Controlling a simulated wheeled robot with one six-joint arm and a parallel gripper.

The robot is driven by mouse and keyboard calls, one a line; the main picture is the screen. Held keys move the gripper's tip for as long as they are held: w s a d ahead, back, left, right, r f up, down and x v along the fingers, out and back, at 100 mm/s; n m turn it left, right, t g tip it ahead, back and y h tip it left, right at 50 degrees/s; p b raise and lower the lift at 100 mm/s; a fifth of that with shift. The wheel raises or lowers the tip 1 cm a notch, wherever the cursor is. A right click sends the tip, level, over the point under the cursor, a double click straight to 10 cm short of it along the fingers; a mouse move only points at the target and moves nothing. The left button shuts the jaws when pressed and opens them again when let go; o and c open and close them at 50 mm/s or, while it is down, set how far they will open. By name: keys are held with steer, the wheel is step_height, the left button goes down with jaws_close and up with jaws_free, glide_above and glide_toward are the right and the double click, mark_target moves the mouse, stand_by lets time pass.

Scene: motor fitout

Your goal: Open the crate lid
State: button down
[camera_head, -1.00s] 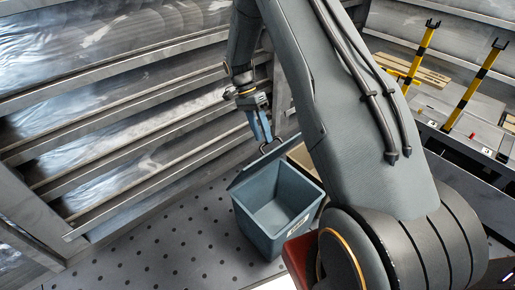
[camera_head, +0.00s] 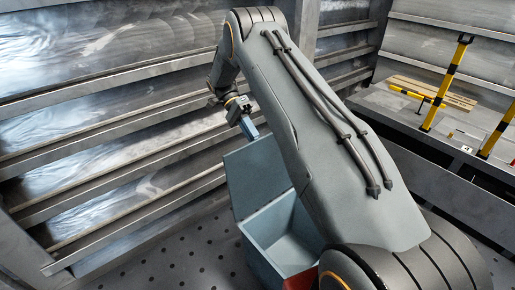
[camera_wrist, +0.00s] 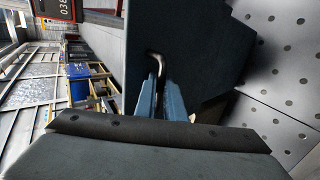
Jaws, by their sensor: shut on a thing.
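The blue-grey crate (camera_head: 262,248) stands on the dotted floor, with part of its open interior visible. Its lid (camera_head: 255,178) stands steeply raised along the crate's back left edge. My gripper (camera_head: 250,131) is at the lid's top edge. In the wrist view, the two blue fingers of my gripper (camera_wrist: 161,95) are shut on a bent metal handle (camera_wrist: 153,61) in front of the dark lid (camera_wrist: 200,45). The handle is hidden in the head view. My arm covers the crate's right side.
A ribbed metal wall (camera_head: 110,130) runs close behind the lid and my gripper. Yellow-and-black posts (camera_head: 447,82) stand on a grey bench (camera_head: 400,110) at the right. A red object (camera_head: 302,280) touches or overlaps the crate's front in view. Floor (camera_head: 190,255) left of the crate is clear.

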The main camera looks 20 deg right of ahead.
steer(key=shift+w+d+f+b, duration=0.3)
steer(key=shift+f+b, duration=0.1)
steer(key=shift+f, duration=0.1)
steer(key=c, duration=1.8)
jaws_free()
steer(key=shift+c, duration=0.2)
steer(key=shift+w+r, duration=0.1)
steer(key=shift+r, duration=0.05)
steer(key=shift+a+r, duration=0.1)
steer(key=shift+r, duration=0.1)
